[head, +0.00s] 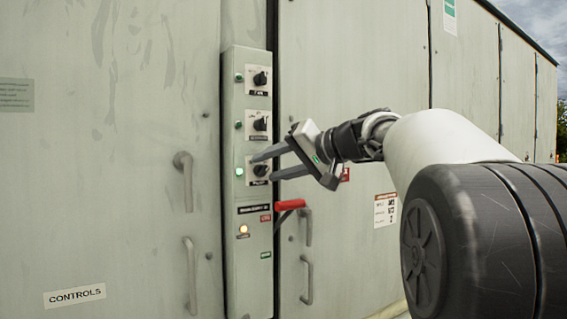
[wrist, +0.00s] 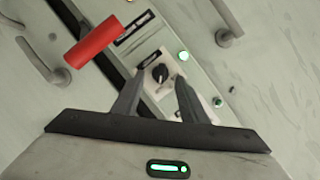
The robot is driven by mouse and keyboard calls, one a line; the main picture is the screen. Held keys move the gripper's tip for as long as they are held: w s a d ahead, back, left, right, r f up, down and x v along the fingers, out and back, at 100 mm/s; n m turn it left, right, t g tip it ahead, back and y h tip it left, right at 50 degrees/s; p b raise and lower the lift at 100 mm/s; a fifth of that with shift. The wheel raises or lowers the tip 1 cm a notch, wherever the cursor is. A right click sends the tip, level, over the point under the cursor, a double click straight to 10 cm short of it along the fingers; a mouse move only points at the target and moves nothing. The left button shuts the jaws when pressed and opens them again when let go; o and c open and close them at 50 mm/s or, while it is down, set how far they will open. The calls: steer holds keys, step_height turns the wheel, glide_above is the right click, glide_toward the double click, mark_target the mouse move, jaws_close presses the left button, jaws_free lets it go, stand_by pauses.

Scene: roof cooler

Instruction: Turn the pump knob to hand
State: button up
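The pump knob (head: 261,170) is the lowest of three black rotary knobs on the narrow control panel (head: 249,215). Its label below is partly legible. In the wrist view the black knob (wrist: 160,73) sits on a pale plate, between my fingers' tips. My gripper (head: 262,168) reaches in from the right, its two fingers spread, one above and one below the knob in the head view. It is open, and I see no finger touching the knob (wrist: 160,73). Which position the knob points to is too small to tell.
Two more knobs, top (head: 260,79) and middle (head: 260,124), sit above. A green lamp (head: 239,172) glows beside the pump knob, an amber lamp (head: 243,230) lower down. A red-handled lever (head: 290,205) juts out below my gripper. Door handles (head: 185,180) flank the panel.

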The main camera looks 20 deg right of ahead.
steer(key=v, duration=1.7)
steer(key=shift+s+p, duration=0.2)
steer(key=shift+p, duration=0.1)
